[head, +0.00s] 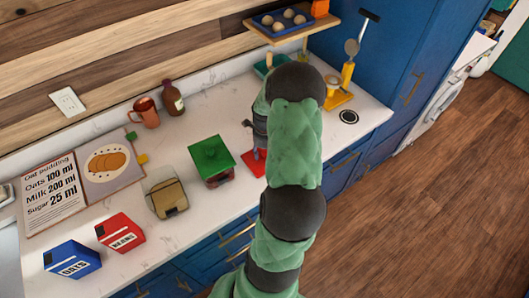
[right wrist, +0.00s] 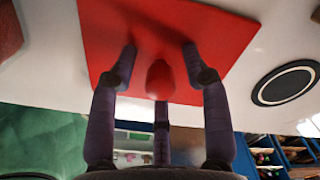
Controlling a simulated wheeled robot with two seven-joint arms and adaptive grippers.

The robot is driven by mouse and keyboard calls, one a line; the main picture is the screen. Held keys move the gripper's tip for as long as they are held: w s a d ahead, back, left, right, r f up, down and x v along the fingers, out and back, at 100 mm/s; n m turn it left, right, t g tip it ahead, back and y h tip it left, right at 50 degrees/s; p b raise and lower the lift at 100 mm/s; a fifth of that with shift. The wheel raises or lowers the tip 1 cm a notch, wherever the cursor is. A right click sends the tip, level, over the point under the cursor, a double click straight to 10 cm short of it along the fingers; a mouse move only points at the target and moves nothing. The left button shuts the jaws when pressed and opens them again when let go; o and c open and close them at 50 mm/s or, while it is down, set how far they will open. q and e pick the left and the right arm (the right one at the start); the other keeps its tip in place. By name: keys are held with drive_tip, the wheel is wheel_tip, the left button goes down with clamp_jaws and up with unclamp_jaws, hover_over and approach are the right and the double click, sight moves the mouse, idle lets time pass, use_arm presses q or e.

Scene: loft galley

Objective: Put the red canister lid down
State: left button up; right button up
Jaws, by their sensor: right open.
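The red canister lid (head: 250,163) lies on the white counter, right of the green-lidded canister, partly hidden by my right arm in the head view. In the right wrist view the lid (right wrist: 185,30) is a flat red square with a rounded knob (right wrist: 160,80). My right gripper (head: 257,150) is over the lid. Its dark fingers (right wrist: 160,60) are spread around the knob, open, with gaps showing beside it. Whether the fingertips touch the lid's plate I cannot tell. My left gripper is not in view.
The green-lidded canister (head: 211,157) stands close left of the lid. A tan container (head: 166,194), a red box (head: 120,233) and a blue oats box (head: 72,260) stand farther left. A black-ringed disc (head: 348,117) lies to the right, near the counter's edge.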

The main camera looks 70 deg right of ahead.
wheel_tip(320, 180, up, 12)
drive_tip(key=p, duration=0.1)
drive_tip(key=shift+r, duration=0.15)
idle(0.7)
